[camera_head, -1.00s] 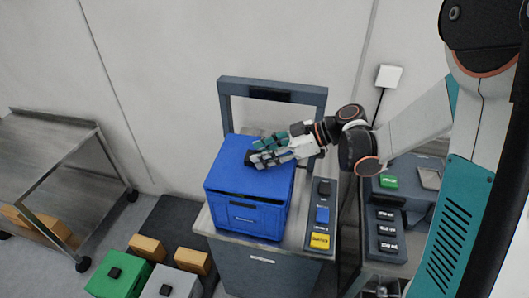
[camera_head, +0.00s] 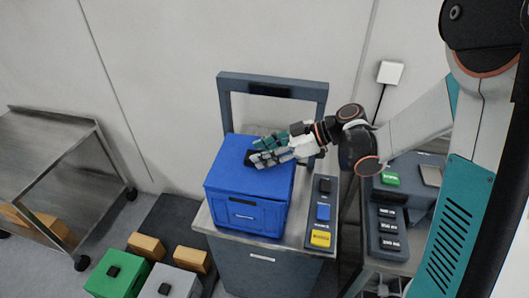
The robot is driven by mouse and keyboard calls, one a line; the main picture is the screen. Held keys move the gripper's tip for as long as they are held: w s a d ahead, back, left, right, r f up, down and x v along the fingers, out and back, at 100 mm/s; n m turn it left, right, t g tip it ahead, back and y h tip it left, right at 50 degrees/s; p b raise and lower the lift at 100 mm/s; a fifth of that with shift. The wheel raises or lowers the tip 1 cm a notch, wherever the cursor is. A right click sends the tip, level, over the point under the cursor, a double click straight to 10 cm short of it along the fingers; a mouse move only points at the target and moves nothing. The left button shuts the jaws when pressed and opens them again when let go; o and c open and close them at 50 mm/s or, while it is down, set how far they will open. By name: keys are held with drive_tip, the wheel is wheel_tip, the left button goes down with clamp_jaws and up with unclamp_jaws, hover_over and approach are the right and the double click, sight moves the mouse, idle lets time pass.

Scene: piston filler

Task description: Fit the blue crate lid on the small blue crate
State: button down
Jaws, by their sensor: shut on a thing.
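The small blue crate (camera_head: 243,215) stands on the metal top of a grey machine, in the middle of the view. The blue crate lid (camera_head: 228,176) lies flat over the top of the crate, and no clear gap shows between them from here. My gripper (camera_head: 256,159) reaches in from the right and is shut on the dark knob on top of the lid. The fingers partly hide the knob.
A grey frame (camera_head: 272,80) rises behind the crate. A button panel (camera_head: 322,213) stands close on the right, with a control console (camera_head: 388,229) beyond it. Green (camera_head: 118,274) and grey (camera_head: 171,283) lidded boxes and several cardboard boxes (camera_head: 146,247) sit lower left. A metal table (camera_head: 55,150) is far left.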

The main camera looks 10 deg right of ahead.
idle(0.3)
drive_tip(key=c, duration=0.9)
unclamp_jaws()
drive_tip(key=o, duration=0.4)
wheel_tip(320, 180, up, 7)
drive_tip(key=p, duration=0.4)
idle(0.4)
